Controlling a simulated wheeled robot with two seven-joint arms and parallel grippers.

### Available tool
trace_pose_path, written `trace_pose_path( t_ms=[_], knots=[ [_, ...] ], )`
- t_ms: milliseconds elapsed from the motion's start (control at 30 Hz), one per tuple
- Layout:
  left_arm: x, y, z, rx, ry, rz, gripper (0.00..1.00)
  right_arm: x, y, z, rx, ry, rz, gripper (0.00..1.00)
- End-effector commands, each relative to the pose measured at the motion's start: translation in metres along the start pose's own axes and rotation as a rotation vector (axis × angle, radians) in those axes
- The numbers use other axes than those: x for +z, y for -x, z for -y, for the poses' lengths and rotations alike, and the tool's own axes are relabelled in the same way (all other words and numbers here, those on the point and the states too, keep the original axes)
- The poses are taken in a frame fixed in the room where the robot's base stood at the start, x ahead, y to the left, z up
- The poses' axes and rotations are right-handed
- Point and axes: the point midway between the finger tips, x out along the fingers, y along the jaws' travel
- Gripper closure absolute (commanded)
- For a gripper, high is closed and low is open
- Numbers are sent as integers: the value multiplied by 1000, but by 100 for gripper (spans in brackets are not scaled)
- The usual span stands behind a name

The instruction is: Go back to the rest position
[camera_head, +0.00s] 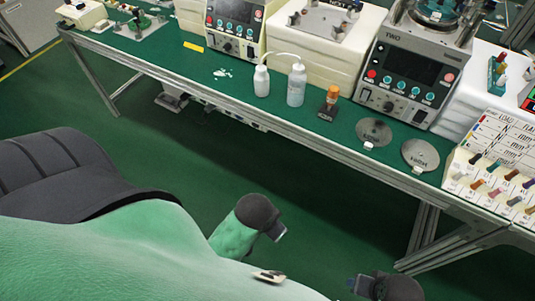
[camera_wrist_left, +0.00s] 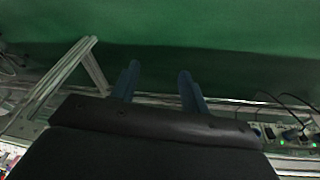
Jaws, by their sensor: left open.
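My left gripper (camera_head: 277,233) hangs over the green floor in front of the bench, clear of everything. In the left wrist view its two blue-grey fingers (camera_wrist_left: 157,82) are spread apart with nothing between them. My right gripper (camera_head: 357,285) is at the bottom edge of the head view, also in front of the bench. Only a small part of its fingers shows, so I cannot tell whether it is open or shut.
The green-topped bench (camera_head: 340,142) runs diagonally across the view. On it stand machines (camera_head: 414,68), two white bottles (camera_head: 296,86), an orange-capped item (camera_head: 331,97), two grey discs (camera_head: 421,154) and a rack of colored handles (camera_head: 492,178). Open floor (camera_head: 170,145) lies before it.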

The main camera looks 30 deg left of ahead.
Motion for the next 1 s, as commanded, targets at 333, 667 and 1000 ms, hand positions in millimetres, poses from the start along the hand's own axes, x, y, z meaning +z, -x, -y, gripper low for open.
trace_pose_path(
  t_ms=[333, 667, 1000],
  knots=[
    [23, 2, -2, 28, 47, 69, 55, 0, 0, 0, 0, 0, 0, 44],
    [22, 2, -2, 27, 46, 67, 55, 0, 0, 0, 1, 1, -1, 44],
    [22, 2, -2, 27, 46, 67, 55, 0, 0, 0, 1, 1, -1, 44]
  ],
)
